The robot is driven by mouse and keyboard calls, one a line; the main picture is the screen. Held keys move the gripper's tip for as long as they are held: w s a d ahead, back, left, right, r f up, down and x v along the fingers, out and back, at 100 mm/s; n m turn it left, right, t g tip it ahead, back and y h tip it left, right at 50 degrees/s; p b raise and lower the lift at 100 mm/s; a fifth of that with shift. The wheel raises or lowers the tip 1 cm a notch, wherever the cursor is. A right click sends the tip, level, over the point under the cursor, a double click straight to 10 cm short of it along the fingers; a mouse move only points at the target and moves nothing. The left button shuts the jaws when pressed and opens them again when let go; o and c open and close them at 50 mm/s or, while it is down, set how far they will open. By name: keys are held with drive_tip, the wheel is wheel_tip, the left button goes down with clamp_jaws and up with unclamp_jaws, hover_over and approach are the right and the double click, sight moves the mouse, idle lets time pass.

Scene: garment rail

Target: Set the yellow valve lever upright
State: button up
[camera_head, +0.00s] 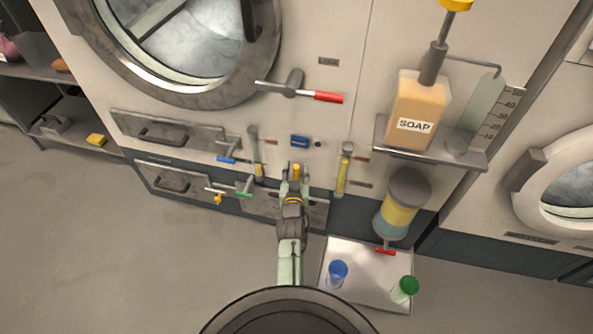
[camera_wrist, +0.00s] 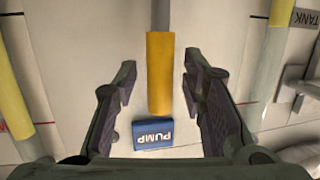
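The yellow valve lever (camera_head: 296,170) has a yellow grip on a grey shaft. In the wrist view the yellow grip (camera_wrist: 160,75) runs straight along the picture between my two fingers, its end close to the blue PUMP label (camera_wrist: 153,134). The label reads upside down there, so the grip's end points toward the label side. My gripper (camera_wrist: 160,100) is open, one finger on each side of the lever, with gaps visible on both sides. In the head view my gripper (camera_head: 294,176) is in front of the lower panel and hides the lever's lower part.
Tubes with yellow sections (camera_head: 342,178) stand on both sides. A red-handled lever (camera_head: 328,97) is above. A soap shelf (camera_head: 430,154) and a yellow-blue cylinder (camera_head: 399,216) are at right. A tray (camera_head: 343,302) with a blue cup (camera_head: 337,273) and green cup (camera_head: 405,288) lies below.

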drive_tip(key=d+v, duration=0.1)
drive_tip(key=v, duration=0.6)
drive_tip(key=shift+s+a, duration=0.2)
drive_tip(key=shift+a, duration=0.25)
